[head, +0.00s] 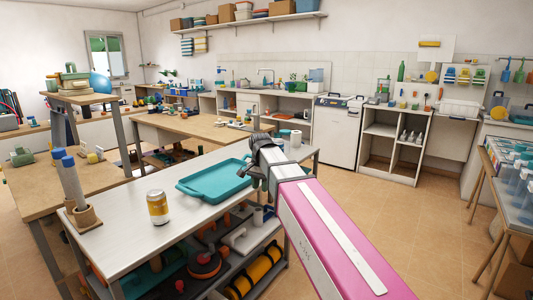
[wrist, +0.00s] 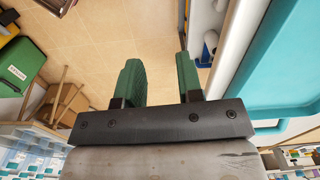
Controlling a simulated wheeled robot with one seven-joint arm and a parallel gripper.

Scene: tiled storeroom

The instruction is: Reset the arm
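My arm reaches forward from the lower right in the head view, and my gripper (head: 258,180) is at its end, beside the right edge of the teal tray (head: 198,193). In the wrist view my gripper (wrist: 160,75) has two green fingers set well apart, with nothing between them but the tiled floor beyond. The tray lies on the grey metal table (head: 125,240). It also shows in the wrist view at the right (wrist: 285,60), next to the gripper and apart from it.
A yellow-labelled can (head: 158,208) and a holder with upright tubes (head: 82,215) stand on the same table. Its lower shelf holds tools and a yellow roll (head: 255,272). Tiled floor (head: 420,225) is clear to the right, up to a side table (head: 512,190) with boxes.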

